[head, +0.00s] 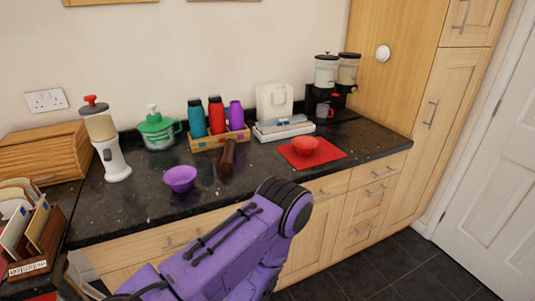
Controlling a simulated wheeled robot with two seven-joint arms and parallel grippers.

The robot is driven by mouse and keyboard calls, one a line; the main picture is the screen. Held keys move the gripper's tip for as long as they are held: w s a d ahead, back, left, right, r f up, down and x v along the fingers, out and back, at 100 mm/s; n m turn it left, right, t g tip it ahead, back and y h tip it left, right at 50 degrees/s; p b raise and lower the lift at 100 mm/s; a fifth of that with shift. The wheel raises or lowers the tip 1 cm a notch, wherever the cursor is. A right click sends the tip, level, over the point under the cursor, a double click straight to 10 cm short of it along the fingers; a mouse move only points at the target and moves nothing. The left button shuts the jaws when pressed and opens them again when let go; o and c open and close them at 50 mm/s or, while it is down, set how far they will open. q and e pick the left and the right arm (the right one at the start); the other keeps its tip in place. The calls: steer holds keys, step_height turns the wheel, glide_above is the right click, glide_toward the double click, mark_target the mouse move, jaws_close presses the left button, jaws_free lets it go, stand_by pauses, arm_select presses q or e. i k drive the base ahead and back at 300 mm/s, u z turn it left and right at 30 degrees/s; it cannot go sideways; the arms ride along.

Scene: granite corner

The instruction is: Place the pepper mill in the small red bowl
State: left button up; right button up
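A dark brown wooden piece, which looks like the pepper mill (227,158), is on the dark granite counter in front of the bottle crate. I cannot tell for sure if it stands or lies. The small red bowl (305,145) sits on a red mat (328,152) to its right, apart from it, and looks empty. Neither of my grippers shows in the head view. A purple arm of mine crosses the bottom middle, in front of the counter, its elbow below and right of the mill.
A purple bowl (180,179) sits left of the mill. A wooden crate (206,142) of bottles, a green jug (157,132), a white grinder (112,155) and a coffee machine (322,98) with a mug (325,110) line the back. Counter between mill and mat is clear.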

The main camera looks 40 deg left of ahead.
mark_target(304, 152)
steer(key=k, duration=0.65)
steer(key=u, duration=1.05)
steer(key=i, duration=0.4)
